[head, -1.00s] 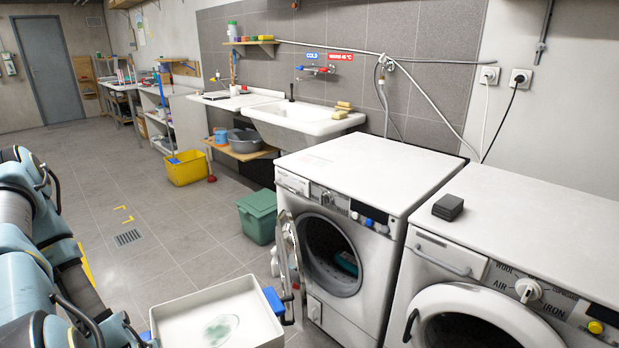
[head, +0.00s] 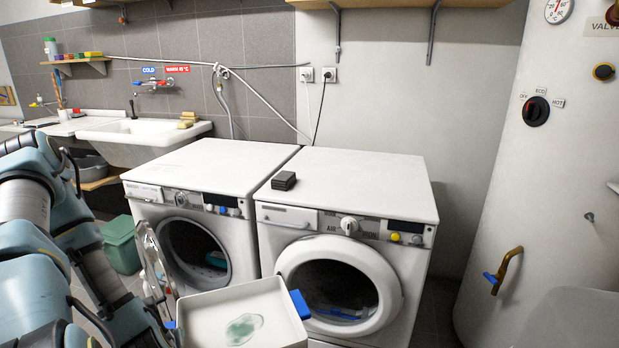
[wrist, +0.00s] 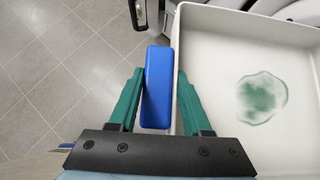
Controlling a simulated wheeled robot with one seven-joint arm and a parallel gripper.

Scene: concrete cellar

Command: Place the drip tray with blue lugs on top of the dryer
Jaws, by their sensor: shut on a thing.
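The drip tray (head: 200,311) is a shallow white tray with a blue lug on each of two sides and a green wet-looking patch inside. It is held in front of the machines, below the level of their tops. In the wrist view my gripper (wrist: 158,88) is shut on one blue lug (wrist: 157,88), a green finger on each side, with the tray (wrist: 225,35) to the right. The other lug (head: 299,304) is free. The dryer (head: 370,190) is the right-hand white machine, marked "AIR" and "IRON", its round door shut.
A small dark stack (head: 284,180) lies on the dryer's top near its left edge; the rest of that top is clear. The washing machine (head: 205,165) stands to the left with its door (head: 155,265) open. A boiler with a brass tap (head: 508,265) stands at right.

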